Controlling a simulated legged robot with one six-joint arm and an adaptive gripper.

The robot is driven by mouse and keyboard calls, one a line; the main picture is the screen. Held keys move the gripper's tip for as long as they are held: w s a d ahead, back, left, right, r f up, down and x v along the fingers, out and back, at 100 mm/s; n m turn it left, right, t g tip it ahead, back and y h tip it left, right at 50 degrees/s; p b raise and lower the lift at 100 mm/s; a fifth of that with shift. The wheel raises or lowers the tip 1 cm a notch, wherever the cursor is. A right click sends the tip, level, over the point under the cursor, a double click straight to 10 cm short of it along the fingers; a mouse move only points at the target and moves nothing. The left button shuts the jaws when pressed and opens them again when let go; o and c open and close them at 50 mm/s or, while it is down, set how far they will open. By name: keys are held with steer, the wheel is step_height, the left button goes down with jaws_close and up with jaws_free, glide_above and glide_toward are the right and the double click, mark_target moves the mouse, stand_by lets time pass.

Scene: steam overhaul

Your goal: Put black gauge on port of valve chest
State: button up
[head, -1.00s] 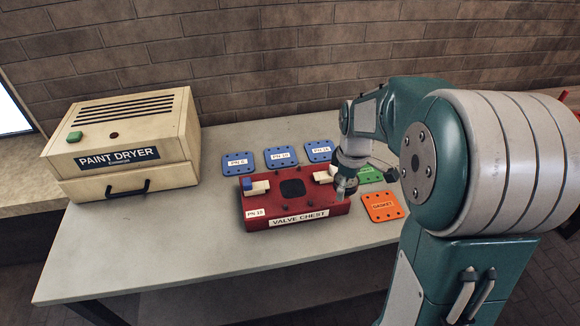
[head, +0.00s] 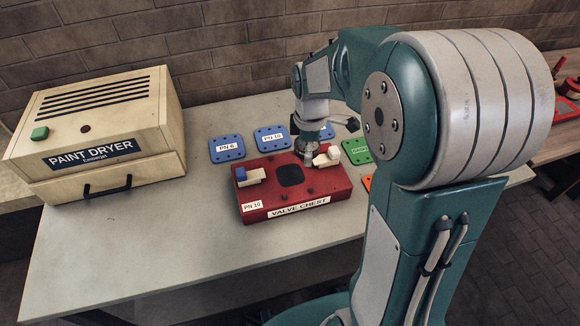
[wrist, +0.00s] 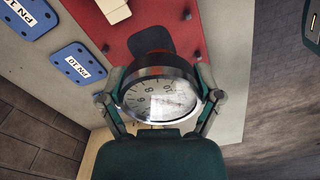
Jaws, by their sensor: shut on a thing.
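The red valve chest (head: 318,207) lies on the table with a dark square patch (head: 290,175) in the middle of its top. It also shows in the wrist view (wrist: 95,20), its dark patch (wrist: 148,42) partly covered by the gauge. My gripper (head: 308,155) is at the chest's back right edge. In the wrist view my gripper (wrist: 160,98) is shut on a round gauge (wrist: 160,100) with a dark rim and a numbered white dial facing the camera. The gauge cannot be made out in the head view. I cannot tell which spot is the port, or whether the gauge touches the chest.
Cream blocks stand at the chest's left (head: 256,175) and right (head: 328,157) ends, the left with a blue cap. Blue plates (head: 227,148) lie behind the chest, and a green plate (head: 357,151) to its right. A paint dryer (head: 95,130) fills the table's left. The front is clear.

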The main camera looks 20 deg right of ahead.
glide_above(292, 175)
steer(key=f, duration=0.4)
steer(key=shift+s+d+f, duration=0.15)
steer(key=shift+s+d, duration=0.15)
steer(key=shift+s, duration=0.05)
steer(key=shift+w+f, duration=0.25)
steer(key=shift+f, duration=0.15)
steer(key=shift+w+a+f, duration=0.1)
steer(key=shift+a+f, duration=0.2)
steer(key=shift+f, duration=0.65)
steer(key=shift+w+a+f, duration=0.1)
steer(key=shift+a+f, duration=0.15)
steer(key=shift+f, duration=0.65)
steer(key=shift+d+f, duration=0.1)
steer(key=o, duration=1)
steer(key=shift+o, duration=0.2)
steer(key=shift+d, duration=0.1)
